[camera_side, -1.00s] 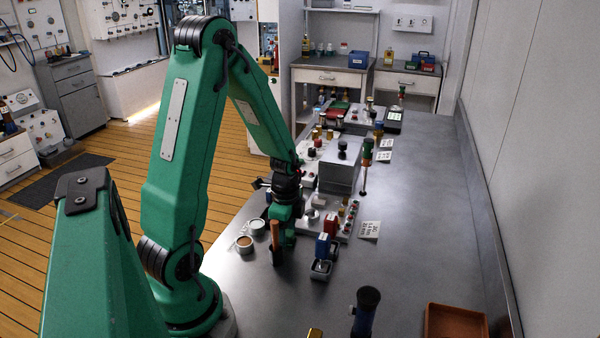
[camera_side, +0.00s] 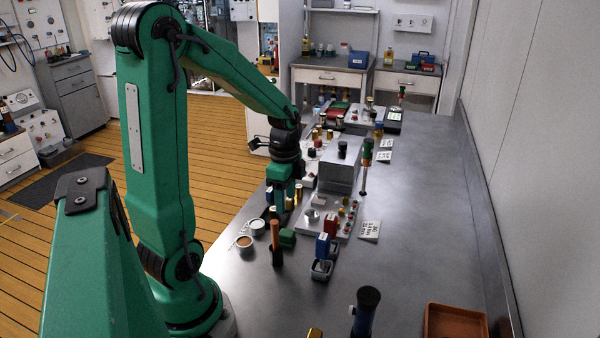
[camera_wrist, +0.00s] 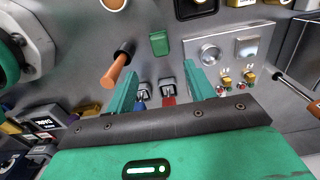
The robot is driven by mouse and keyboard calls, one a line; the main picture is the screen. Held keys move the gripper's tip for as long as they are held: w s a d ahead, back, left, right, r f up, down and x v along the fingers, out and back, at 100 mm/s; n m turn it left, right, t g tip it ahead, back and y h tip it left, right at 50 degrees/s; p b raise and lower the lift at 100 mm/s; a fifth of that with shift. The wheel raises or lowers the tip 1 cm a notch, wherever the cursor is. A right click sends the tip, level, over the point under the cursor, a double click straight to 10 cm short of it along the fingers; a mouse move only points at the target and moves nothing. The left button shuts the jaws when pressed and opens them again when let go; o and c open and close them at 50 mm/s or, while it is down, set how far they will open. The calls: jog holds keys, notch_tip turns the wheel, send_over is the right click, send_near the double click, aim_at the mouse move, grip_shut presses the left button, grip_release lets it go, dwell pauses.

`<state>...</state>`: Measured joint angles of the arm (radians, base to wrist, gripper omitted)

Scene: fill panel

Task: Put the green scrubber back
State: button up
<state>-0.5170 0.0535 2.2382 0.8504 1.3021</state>
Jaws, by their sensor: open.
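The green scrubber (camera_side: 287,238) is a small green block on the grey bench, just right of an orange-brown handle (camera_side: 276,243). In the wrist view the scrubber (camera_wrist: 160,43) lies beyond my fingertips, roughly between their lines, with the dark-ended handle (camera_wrist: 117,68) to its left. My gripper (camera_side: 281,208) is above and a little behind the scrubber in the side view, fingers pointing down. In the wrist view my two green fingers (camera_wrist: 160,82) are spread apart with nothing held between them.
A panel with knobs and buttons (camera_side: 343,225) lies behind. The bench's right side is mostly clear, with an orange-brown tray (camera_side: 455,323) in front.

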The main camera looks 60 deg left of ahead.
jog(key=shift+r, duration=0.2)
dwell(0.5)
jog(key=s+d+r+n+t, duration=0.2)
jog(key=d+r+n, duration=0.2)
jog(key=d+r, duration=0.2)
jog(key=s+d+r+n+t, duration=0.3)
jog(key=d+r+n, duration=0.2)
jog(key=d, duration=0.5)
jog(key=shift+s+r+t, duration=0.3)
jog(key=shift+r, duration=0.25)
